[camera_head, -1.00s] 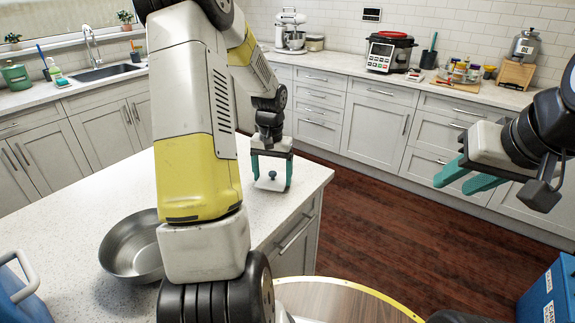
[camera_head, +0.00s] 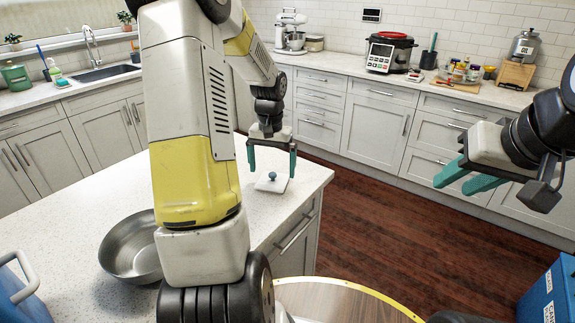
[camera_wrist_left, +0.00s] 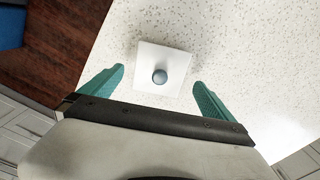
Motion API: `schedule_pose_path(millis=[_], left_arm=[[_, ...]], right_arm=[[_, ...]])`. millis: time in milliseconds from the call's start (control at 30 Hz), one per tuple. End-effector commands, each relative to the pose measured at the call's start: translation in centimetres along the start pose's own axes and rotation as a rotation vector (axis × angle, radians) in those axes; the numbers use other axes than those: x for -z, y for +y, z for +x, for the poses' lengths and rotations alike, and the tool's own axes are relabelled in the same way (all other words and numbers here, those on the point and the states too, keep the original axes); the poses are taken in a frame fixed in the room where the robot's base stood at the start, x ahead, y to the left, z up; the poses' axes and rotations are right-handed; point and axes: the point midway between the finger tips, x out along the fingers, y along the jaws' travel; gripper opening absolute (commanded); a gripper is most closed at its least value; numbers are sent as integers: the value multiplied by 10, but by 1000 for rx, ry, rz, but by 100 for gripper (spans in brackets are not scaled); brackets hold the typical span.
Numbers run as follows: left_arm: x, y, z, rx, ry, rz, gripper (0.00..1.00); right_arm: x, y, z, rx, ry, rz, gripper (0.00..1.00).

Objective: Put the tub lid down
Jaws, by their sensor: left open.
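The tub lid (camera_head: 271,184) is a small white square with a round blue-grey knob. It lies flat on the speckled island counter (camera_head: 215,245), near its far right corner. It also shows in the left wrist view (camera_wrist_left: 148,82), on the bare counter. My left gripper (camera_head: 272,172) is open and empty above the lid, with its teal fingers spread wide to either side and clear of it. My right gripper (camera_head: 459,178) is at the right, over the floor, with its teal fingers a little apart and nothing seen between them.
A metal bowl (camera_head: 128,250) stands on the counter, partly hidden by my left arm. A blue item (camera_head: 20,295) with a grey handle is at the lower left. A blue bin (camera_head: 549,293) is at the lower right. Dark wood floor (camera_head: 385,230) lies right of the island.

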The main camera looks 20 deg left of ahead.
Motion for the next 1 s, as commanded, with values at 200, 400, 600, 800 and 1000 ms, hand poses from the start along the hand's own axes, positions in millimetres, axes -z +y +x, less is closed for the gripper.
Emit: schedule_pose_path(millis=[200,400,600,800,1000], left_arm=[[1,0,-50,1,5,-1,100],[1,0,-78,1,2,1,100],[-7,6,-99,1,24,6,100],[-51,36,-146,-6,142,37,100],[-113,67,-183,-48,290,67,100]], right_arm=[[0,0,0,0,0,0,36],[0,0,0,0,0,0,36],[0,0,0,0,0,0,36],[0,0,0,0,0,0,36],[0,0,0,0,0,0,36]])
